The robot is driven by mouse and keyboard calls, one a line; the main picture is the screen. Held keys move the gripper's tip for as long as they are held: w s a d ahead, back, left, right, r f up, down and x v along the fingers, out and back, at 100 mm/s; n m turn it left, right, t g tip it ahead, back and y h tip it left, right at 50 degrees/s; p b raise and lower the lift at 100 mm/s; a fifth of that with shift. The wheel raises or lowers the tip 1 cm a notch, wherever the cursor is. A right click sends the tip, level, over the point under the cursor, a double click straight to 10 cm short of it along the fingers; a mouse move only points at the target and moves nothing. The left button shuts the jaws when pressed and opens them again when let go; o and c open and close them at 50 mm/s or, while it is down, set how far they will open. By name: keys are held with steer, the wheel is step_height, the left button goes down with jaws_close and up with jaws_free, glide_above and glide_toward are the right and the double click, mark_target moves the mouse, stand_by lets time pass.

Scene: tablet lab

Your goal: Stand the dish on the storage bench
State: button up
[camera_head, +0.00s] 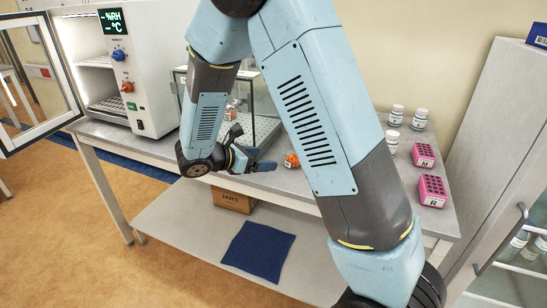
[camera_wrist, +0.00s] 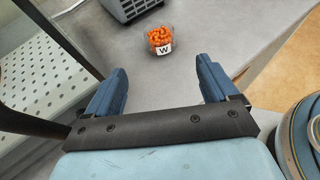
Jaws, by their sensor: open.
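The dish (camera_wrist: 160,45) is a small clear cup of orange tablets with a white label "W". It stands upright on the grey bench top (camera_wrist: 205,20), ahead of my gripper (camera_wrist: 160,75) in the wrist view. My gripper is open and empty, its two blue fingers spread on either side of the line to the dish, with a gap before it. In the head view the dish (camera_head: 291,161) shows as a small orange spot between my gripper (camera_head: 262,163) and my arm, partly hidden. I cannot tell whether this bench is the storage bench.
A glass-sided case with a perforated floor (camera_wrist: 40,75) stands left of my gripper. A white oven (camera_head: 150,75) with its door open is at the left. White jars (camera_head: 392,140) and pink racks (camera_head: 432,190) stand right. A carton (camera_head: 233,200) and blue mat (camera_head: 258,250) lie below.

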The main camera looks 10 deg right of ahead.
steer(key=s+d+r+m+g+y, duration=0.4)
steer(key=s+d+r+m+y, duration=0.2)
steer(key=s+d+r+m, duration=0.55)
steer(key=s+r+m+t+y, duration=0.4)
steer(key=s+r+m+y, duration=0.2)
steer(key=s+m, duration=0.5)
steer(key=shift+s+r+t, duration=0.3)
steer(key=shift+s+r, duration=0.8)
steer(key=shift+r, duration=0.05)
steer(key=shift+d, duration=0.1)
